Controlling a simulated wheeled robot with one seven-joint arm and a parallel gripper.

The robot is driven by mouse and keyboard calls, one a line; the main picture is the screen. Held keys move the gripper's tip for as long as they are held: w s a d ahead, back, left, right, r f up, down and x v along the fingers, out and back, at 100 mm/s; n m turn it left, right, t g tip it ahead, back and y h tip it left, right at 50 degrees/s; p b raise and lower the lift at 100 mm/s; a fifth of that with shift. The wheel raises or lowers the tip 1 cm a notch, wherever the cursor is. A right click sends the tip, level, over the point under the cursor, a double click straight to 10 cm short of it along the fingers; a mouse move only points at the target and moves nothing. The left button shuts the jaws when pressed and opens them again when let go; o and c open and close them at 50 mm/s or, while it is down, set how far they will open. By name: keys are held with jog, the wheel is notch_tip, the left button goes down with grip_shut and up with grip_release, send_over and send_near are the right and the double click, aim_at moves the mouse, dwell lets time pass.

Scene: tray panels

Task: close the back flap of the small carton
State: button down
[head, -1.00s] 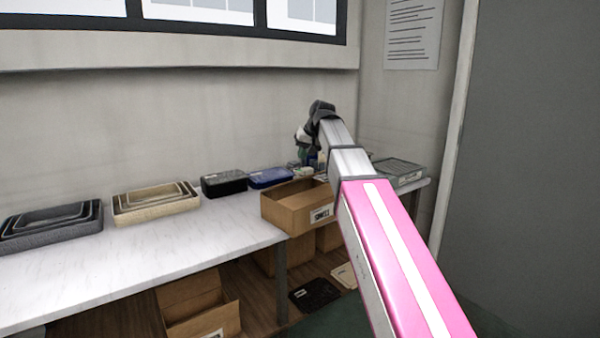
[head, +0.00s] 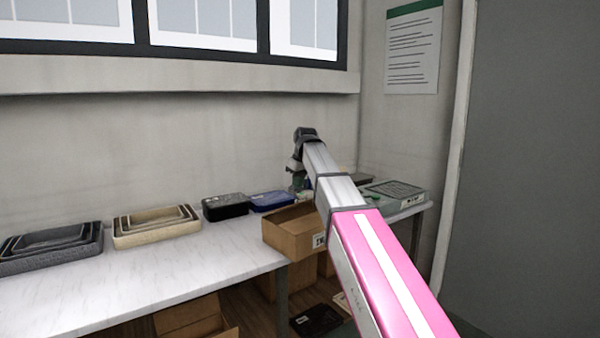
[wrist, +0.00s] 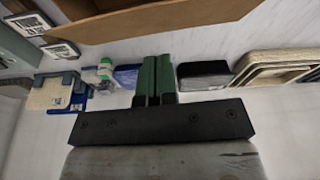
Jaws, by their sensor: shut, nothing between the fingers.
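The small carton (head: 290,236) is a brown cardboard box on the white table, near its right end. Its top looks open in the head view, and my arm covers its right side. In the wrist view a brown carton panel (wrist: 165,28) crosses the top of the picture. I cannot tell which edge is the back flap. My gripper (wrist: 157,60) has two green fingers, shut together and empty. They point toward the carton panel, with the tips a little short of it in the picture. In the head view my gripper is small and partly hidden, behind the carton.
A black box (head: 225,206) and a blue box (head: 271,201) stand along the wall. Nested beige trays (head: 157,226) and dark trays (head: 52,247) are farther left. A bottle with a green cap (wrist: 105,69) is near my fingers. Bare tabletop lies left of the carton.

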send_over(306, 216)
jog(key=w+a, duration=0.2)
jog(key=w, duration=0.1)
jog(key=shift+s+d+f, duration=0.1)
jog(key=shift+s+f, duration=0.05)
jog(key=shift+f, duration=1.05)
jog(key=shift+s+f, duration=0.1)
jog(key=shift+f, duration=1.1)
jog(key=shift+s+d+f+t+y, duration=0.3)
jog(key=shift+s+f+t+y, duration=0.15)
jog(key=shift+f, duration=0.1)
jog(key=shift+s+d+f+t+y, duration=0.35)
jog(key=shift+s+f+t, duration=0.1)
jog(key=shift+f, duration=0.1)
jog(key=shift+s+d+f+t+y, duration=0.1)
jog(key=shift+s+f+t+y, duration=0.05)
jog(key=shift+f+t+y, duration=0.35)
jog(key=shift+d+f, duration=0.1)
jog(key=shift+f, duration=0.45)
jog(key=shift+r, duration=0.1)
